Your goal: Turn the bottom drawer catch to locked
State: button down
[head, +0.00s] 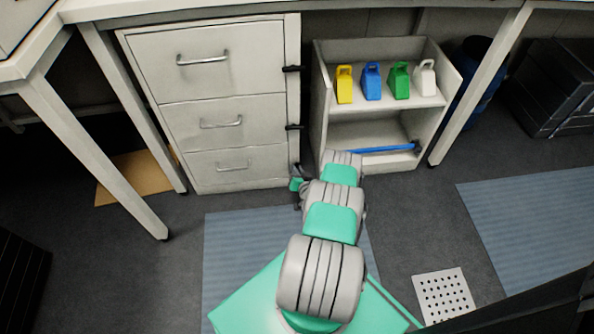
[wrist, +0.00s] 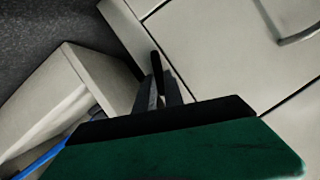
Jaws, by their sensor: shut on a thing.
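The bottom drawer (head: 240,172) of the pale grey cabinet is closed, with a metal handle (head: 232,166) on its front. Its black catch is at the cabinet's right edge and is mostly hidden by my gripper in the head view. My gripper (head: 298,184) is low at that edge. In the wrist view a dark bar, which I take to be the catch (wrist: 156,66), stands between my gripper's fingers (wrist: 165,97), and they are shut on it. I cannot tell clearly which way the catch is turned.
Two similar black catches (head: 293,68) (head: 294,127) sit beside the upper drawers. To the right, an open shelf (head: 380,112) holds several coloured jugs, with a blue-handled tool (head: 375,150) below. A desk leg (head: 130,110) stands left of the cabinet.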

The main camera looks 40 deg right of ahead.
jog(key=shift+f+b, duration=0.15)
jog(key=shift+b, duration=0.25)
jog(key=shift+s+d+f+m+t+y+b, duration=0.25)
jog(key=shift+m+t+b, duration=0.6)
jog(key=shift+m+b, duration=1.05)
jog(key=shift+f+m+t+y+b, duration=0.35)
jog(key=shift+m+t+b, duration=0.45)
jog(key=shift+m+b, duration=1.1)
jog(key=shift+s+d+f+m+t+y+b, duration=0.15)
jog(key=shift+m+t+y+b, duration=0.25)
jog(key=shift+m+t+b, duration=1.4)
jog(key=shift+w+n+g+b, duration=0.1)
jog(key=shift+n+g+b, duration=0.2)
jog(key=shift+g+b, duration=0.5)
jog(key=c, duration=1.4)
grip_release()
jog(key=shift+c, duration=0.2)
